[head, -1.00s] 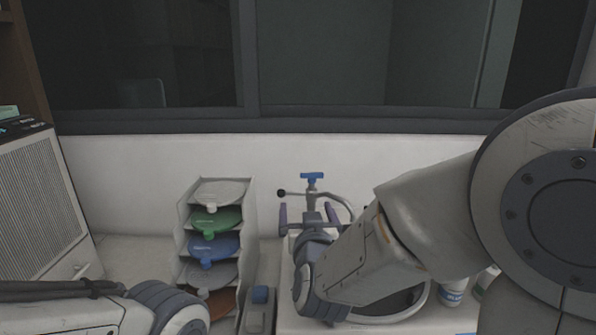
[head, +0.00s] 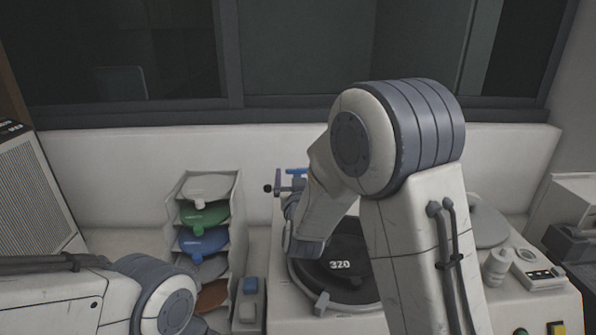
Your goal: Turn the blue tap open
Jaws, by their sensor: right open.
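The blue tap (head: 297,171) stands at the back of the grinding machine, partly hidden behind my right arm. Only part of its blue handle shows. My right gripper (head: 291,186) is at the tap, its fingers small and mostly hidden by its own wrist. It is open; whether its fingers touch the handle or stand around it cannot be told. My left arm shows at the lower left, but its gripper is out of the picture.
A black grinding disc marked 320 (head: 340,266) lies below my right arm. A white bottle (head: 497,266) and a control panel (head: 538,270) are at the right.

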